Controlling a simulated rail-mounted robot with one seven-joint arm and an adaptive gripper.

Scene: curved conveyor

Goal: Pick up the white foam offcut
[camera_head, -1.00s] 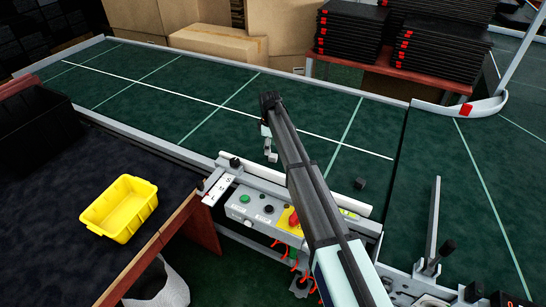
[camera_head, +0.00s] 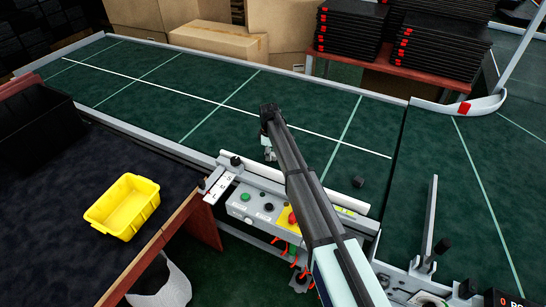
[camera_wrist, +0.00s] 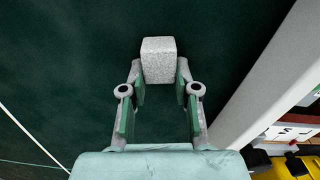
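The white foam offcut (camera_wrist: 158,60) is a pale, speckled, squarish block on the dark green conveyor belt (camera_wrist: 60,60) in the wrist view. My gripper (camera_wrist: 160,75) has its two green-padded fingers spread, one to each side of the block's near end. The fingertips are close to its sides, and I see no clear contact. In the head view my gripper (camera_head: 269,152) is low over the belt, behind the control panel. The offcut cannot be told apart from the fingers there.
A small dark block (camera_head: 358,182) lies on the belt to the right. A grey rail runs beside the belt (camera_wrist: 270,75), near the control panel (camera_head: 255,207). A yellow bin (camera_head: 124,206) stands on the table at left. The belt beyond my gripper is clear.

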